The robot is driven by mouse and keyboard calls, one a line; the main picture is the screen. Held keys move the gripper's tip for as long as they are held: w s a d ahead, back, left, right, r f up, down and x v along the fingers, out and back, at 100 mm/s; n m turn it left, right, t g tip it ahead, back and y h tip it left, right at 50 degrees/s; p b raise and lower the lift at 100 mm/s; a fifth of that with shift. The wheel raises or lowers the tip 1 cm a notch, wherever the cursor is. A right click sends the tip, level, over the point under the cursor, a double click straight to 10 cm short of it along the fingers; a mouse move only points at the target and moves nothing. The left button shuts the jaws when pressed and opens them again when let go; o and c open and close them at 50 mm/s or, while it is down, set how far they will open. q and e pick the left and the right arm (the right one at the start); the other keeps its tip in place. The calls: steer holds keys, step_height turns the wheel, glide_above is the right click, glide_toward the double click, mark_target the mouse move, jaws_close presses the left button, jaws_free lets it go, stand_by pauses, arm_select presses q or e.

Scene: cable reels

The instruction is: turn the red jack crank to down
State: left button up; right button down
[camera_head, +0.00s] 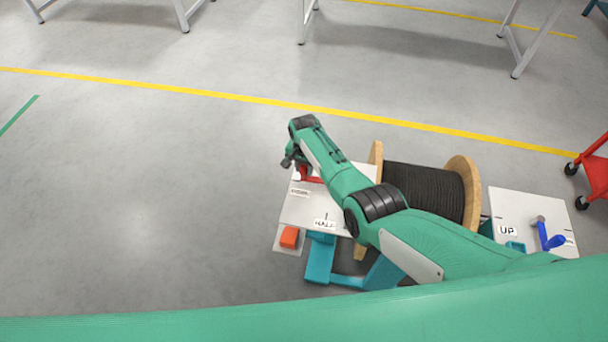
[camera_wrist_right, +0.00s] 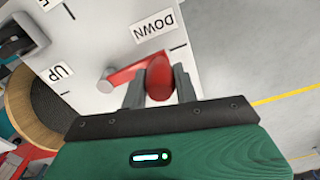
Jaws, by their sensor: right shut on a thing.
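The red jack crank (camera_head: 311,179) is mounted on a white panel (camera_head: 296,213), mostly behind my right arm in the head view. In the right wrist view the crank's red arm (camera_wrist_right: 126,74) runs from a metal pivot to a red knob (camera_wrist_right: 158,79). My right gripper (camera_wrist_right: 159,88) is shut on that knob, one finger on each side. The crank arm points toward the DOWN side, close to the tick by the DOWN label (camera_wrist_right: 153,27). The UP label (camera_wrist_right: 60,75) is on the other side of the pivot. My left gripper is not in view.
A wooden reel of black cable (camera_head: 425,190) stands right of the panel, partly behind my arm. A second white panel (camera_head: 508,204) carries a blue crank (camera_head: 549,236). A red cart (camera_head: 597,172) is at the right edge. The floor at left is clear.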

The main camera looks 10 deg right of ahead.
steer(key=shift+w+r+m, duration=0.1)
steer(key=shift+w+m, duration=0.25)
steer(key=shift+m, duration=0.05)
steer(key=shift+w, duration=0.1)
steer(key=c, duration=1.3)
jaws_free()
steer(key=shift+o, duration=1.2)
steer(key=shift+r, duration=0.45)
step_height(320, 180, up, 13)
steer(key=shift+p, duration=0.45)
steer(key=shift+d+f, duration=0.1)
